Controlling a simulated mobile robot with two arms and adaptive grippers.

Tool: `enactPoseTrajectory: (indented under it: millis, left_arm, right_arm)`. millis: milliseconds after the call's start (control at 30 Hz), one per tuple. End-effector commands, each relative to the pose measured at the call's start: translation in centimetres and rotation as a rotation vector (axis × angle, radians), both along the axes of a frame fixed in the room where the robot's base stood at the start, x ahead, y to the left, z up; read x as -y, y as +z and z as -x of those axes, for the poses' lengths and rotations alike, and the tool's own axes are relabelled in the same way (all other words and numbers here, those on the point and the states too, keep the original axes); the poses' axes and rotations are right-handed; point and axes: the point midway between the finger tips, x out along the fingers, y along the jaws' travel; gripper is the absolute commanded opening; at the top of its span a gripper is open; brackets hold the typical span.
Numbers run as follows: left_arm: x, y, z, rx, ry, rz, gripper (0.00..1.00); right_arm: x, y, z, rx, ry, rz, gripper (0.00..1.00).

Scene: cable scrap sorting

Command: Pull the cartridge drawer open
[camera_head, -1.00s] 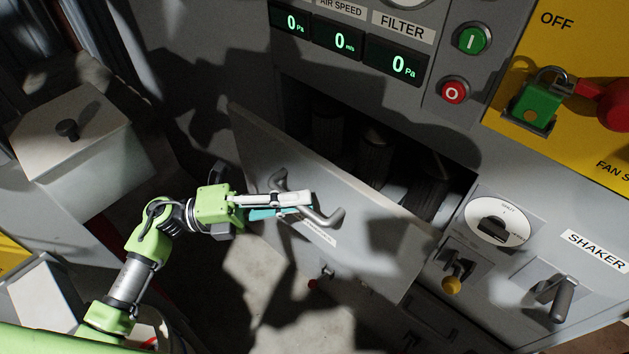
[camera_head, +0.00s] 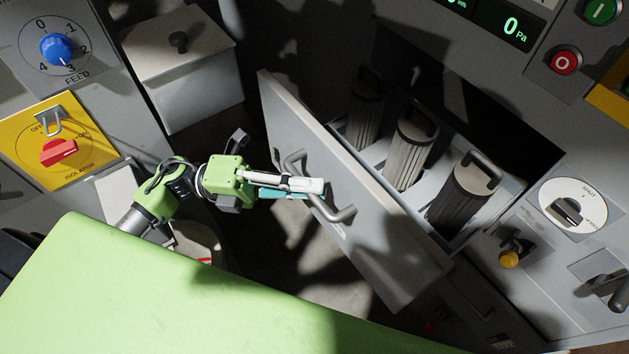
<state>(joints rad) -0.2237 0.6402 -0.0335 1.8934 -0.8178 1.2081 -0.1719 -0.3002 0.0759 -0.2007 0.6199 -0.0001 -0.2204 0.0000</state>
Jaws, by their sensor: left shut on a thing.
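The cartridge drawer (camera_head: 350,190) stands pulled out of the grey cabinet, its front panel tilted across the middle of the head view. A bent grey bar handle (camera_head: 341,214) is on the drawer front. My left gripper (camera_head: 305,190) is shut on this handle. My right gripper is not in view.
A lidded grey box (camera_head: 185,75) stands at upper left. A red isolator switch (camera_head: 58,152) is at far left. Floor shows below the drawer front.

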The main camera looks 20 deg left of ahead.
Motion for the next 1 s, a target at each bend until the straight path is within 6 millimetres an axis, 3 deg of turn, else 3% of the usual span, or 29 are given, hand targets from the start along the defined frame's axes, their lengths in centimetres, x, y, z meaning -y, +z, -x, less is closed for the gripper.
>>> enactPoseTrajectory:
  millis: [500,533,600,1000]
  left_arm:
    - [-0.15,-0.14,0.24,-0.001,0.000,-0.003,0.00]
    - [-0.15,-0.14,0.24,-0.001,0.000,-0.003,0.12]
    - [-0.15,-0.13,0.23,-0.001,0.000,-0.002,0.28]
    - [-0.65,-0.15,0.26,-0.002,0.001,-0.002,0.28]
  right_arm:
    - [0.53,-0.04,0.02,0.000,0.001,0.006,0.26]
    - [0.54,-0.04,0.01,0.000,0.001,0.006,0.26]
    - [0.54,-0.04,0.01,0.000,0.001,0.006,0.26]
    - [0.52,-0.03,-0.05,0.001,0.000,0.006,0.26]
